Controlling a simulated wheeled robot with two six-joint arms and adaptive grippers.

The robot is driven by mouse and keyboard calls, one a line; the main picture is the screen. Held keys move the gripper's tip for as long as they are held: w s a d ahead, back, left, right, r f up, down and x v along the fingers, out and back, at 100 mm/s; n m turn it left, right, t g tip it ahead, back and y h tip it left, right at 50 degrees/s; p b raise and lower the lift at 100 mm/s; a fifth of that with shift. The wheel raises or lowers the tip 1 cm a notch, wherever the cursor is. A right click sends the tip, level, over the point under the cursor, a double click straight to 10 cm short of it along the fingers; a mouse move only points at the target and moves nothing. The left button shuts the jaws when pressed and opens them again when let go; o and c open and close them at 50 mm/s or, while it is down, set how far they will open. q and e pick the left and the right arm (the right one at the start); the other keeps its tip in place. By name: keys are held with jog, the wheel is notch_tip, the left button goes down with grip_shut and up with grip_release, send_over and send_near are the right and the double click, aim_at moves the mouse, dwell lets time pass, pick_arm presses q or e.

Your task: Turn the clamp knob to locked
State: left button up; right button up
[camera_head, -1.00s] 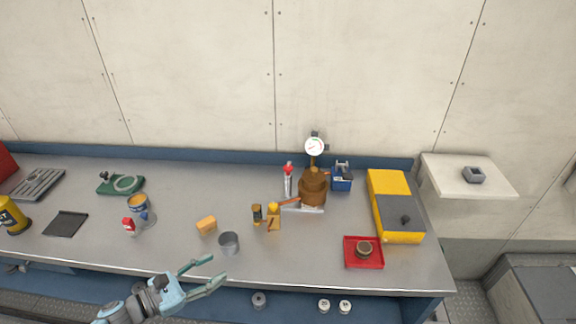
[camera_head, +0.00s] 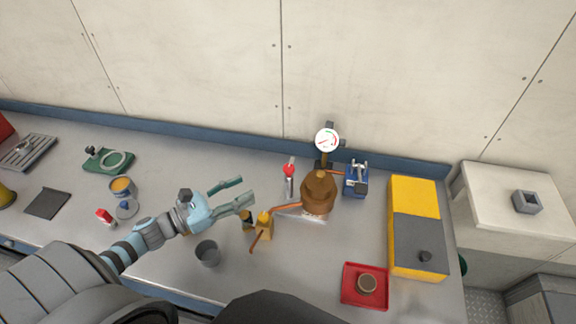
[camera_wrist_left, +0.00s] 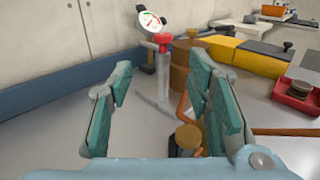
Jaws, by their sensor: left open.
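A red knob (camera_head: 289,170) tops a slim silver post at the back of the bench; it looks like the clamp knob, though no label shows. It also shows in the left wrist view (camera_wrist_left: 162,38), between and beyond my fingers. My left gripper (camera_head: 246,190) is open and empty above the bench, to the left of the post and apart from it. The knob's locked or unlocked marking is too small to tell. My right gripper is out of view.
A brown pot-like body (camera_head: 320,192) with a dial gauge (camera_head: 327,140) stands right of the post. Small brass-coloured fittings (camera_head: 261,230) and a grey cup (camera_head: 208,253) lie near my left gripper. A blue box (camera_head: 355,183), yellow case (camera_head: 414,197) and red tray (camera_head: 349,287) are further right.

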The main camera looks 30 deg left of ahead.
aim_at(284, 169)
pick_arm(q)
jog(key=b+x, duration=0.2)
jog(key=x, duration=1.1)
jog(key=shift+s+d+r+b, duration=0.1)
jog(key=shift+d+b, duration=0.1)
jog(key=shift+b, duration=0.15)
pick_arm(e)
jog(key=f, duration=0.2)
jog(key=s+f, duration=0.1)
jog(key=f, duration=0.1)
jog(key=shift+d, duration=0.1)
pick_arm(q)
jog(key=shift+c, duration=0.4)
grip_shut()
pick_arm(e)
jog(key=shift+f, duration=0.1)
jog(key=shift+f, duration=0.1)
